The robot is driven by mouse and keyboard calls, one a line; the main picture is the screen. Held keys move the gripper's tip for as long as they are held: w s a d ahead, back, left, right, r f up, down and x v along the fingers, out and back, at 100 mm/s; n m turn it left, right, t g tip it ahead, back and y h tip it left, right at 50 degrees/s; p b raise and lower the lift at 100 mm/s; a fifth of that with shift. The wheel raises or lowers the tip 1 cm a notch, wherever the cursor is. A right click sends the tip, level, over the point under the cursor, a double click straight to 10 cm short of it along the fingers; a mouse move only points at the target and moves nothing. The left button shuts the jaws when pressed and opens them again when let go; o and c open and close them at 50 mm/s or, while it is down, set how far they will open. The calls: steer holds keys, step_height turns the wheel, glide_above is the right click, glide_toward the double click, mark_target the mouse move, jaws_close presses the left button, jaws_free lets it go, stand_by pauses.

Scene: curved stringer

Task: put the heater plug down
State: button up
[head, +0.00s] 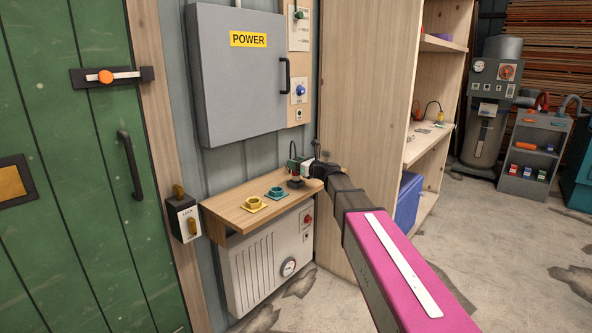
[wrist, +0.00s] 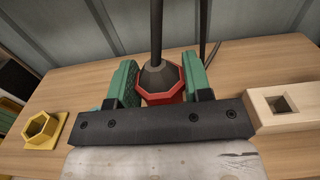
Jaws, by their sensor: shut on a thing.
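The heater plug (wrist: 163,84) is a red, many-sided plug with a dark cone top and a thick dark cable rising from it. My gripper (wrist: 162,88) has its green fingers closed on either side of the plug. In the head view my gripper (head: 295,168) is over the right part of the wooden shelf (head: 229,208). The plug's lower end is hidden in the wrist view behind my dark gripper bar, so I cannot tell whether it touches the shelf.
A yellow hexagonal socket (head: 251,205) and a teal socket (head: 276,193) stand on the shelf, left of my gripper. A pale wooden block with a square hole (wrist: 286,106) is at the right in the wrist view. The grey POWER cabinet (head: 240,85) hangs above; a wooden cabinet side (head: 360,90) stands right.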

steer(key=shift+f, duration=1.2)
steer(key=o, duration=1)
steer(key=shift+f, duration=0.1)
